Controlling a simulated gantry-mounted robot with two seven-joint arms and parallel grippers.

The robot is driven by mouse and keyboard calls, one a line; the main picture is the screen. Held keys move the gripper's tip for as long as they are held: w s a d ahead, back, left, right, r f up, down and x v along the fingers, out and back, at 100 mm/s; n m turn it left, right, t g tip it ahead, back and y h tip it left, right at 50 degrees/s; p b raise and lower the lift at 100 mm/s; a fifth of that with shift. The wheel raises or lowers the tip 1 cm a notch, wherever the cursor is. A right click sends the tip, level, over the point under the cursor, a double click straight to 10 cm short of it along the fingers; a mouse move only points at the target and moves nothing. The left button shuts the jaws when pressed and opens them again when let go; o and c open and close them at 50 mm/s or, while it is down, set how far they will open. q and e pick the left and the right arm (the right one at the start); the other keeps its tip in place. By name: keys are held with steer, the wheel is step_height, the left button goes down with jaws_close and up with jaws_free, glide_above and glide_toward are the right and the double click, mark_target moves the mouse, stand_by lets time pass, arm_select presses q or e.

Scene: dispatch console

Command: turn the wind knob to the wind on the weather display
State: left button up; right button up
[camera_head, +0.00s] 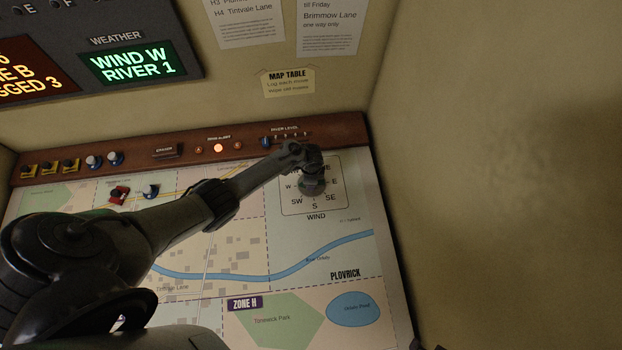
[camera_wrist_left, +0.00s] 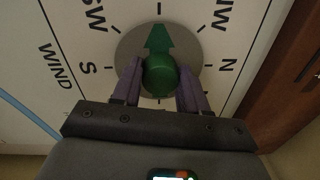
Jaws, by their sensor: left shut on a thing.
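The weather display (camera_head: 131,63) reads "WIND W" and "RIVER 1" in green. The wind dial (camera_head: 316,207) is printed at the map table's upper right. Its round green wind knob (camera_wrist_left: 160,76) has an arrow pointer and sits on a grey disc in the left wrist view. The arrow points up there, between the SW and NW labels, where the tick for W is. My left gripper (camera_wrist_left: 160,88) is shut on the knob, one purple finger on each side. In the head view my left gripper (camera_head: 312,186) covers most of the knob. My right gripper is out of view.
A wooden ledge (camera_head: 237,143) with switches, knobs and a lit orange button runs behind the map. A red item (camera_head: 119,195) and a blue-and-white piece (camera_head: 151,191) rest on the map, left of my arm. The lower right of the map is clear.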

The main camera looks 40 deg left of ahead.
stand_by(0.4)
arm_select(q)
steer(key=o, duration=1.1)
steer(key=shift+c, duration=0.2)
steer(key=shift+r, duration=0.1)
step_height(320, 180, up, 11)
steer(key=p, duration=0.3)
steer(key=shift+s+d+f, duration=0.15)
steer(key=shift+s+f, duration=0.05)
